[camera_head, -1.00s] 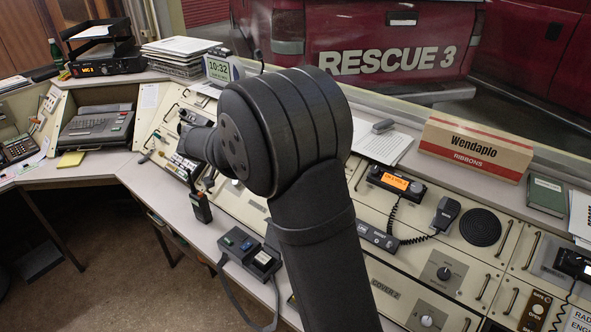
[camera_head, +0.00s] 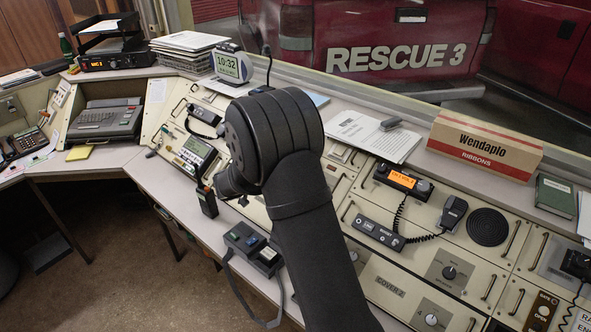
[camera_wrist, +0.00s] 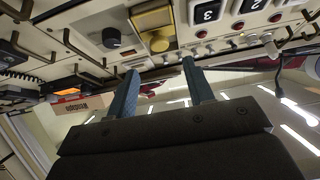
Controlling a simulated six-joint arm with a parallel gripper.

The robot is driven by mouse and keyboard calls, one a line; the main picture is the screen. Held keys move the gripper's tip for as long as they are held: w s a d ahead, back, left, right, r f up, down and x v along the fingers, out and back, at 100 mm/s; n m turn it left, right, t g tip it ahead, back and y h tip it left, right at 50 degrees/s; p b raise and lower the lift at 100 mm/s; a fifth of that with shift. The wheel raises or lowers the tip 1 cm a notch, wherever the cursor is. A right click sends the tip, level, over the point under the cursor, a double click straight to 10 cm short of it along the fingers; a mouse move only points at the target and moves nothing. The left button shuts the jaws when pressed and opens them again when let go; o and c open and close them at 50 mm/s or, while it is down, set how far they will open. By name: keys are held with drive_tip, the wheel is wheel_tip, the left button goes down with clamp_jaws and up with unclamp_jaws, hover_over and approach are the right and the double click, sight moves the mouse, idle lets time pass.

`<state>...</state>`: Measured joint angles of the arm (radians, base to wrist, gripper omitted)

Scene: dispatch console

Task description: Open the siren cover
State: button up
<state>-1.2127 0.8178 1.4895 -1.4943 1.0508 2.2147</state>
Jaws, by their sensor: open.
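In the wrist view a yellow square piece (camera_wrist: 154,26) with a rounded part sits on the cream console panel, between a black knob and numbered buttons. It looks like the siren cover, but I read no label on it. My gripper (camera_wrist: 160,64) is open and empty. Its two blue fingers point toward the panel, apart from the yellow piece and just below it in the picture. In the head view my arm hides the middle of the console, and neither the yellow piece nor my fingertips can be made out there.
Near the yellow piece are a black knob (camera_wrist: 112,38), numbered buttons (camera_wrist: 207,11) and a row of small switches. In the head view a radio (camera_head: 402,181) with a corded handset, a Wendaplo box (camera_head: 485,146), a handheld radio (camera_head: 207,200) and a strapped box (camera_head: 252,250) surround my arm.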

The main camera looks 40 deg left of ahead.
drive_tip(key=x, duration=0.7)
drive_tip(key=shift+w+f, duration=0.1)
drive_tip(key=shift+w, duration=0.05)
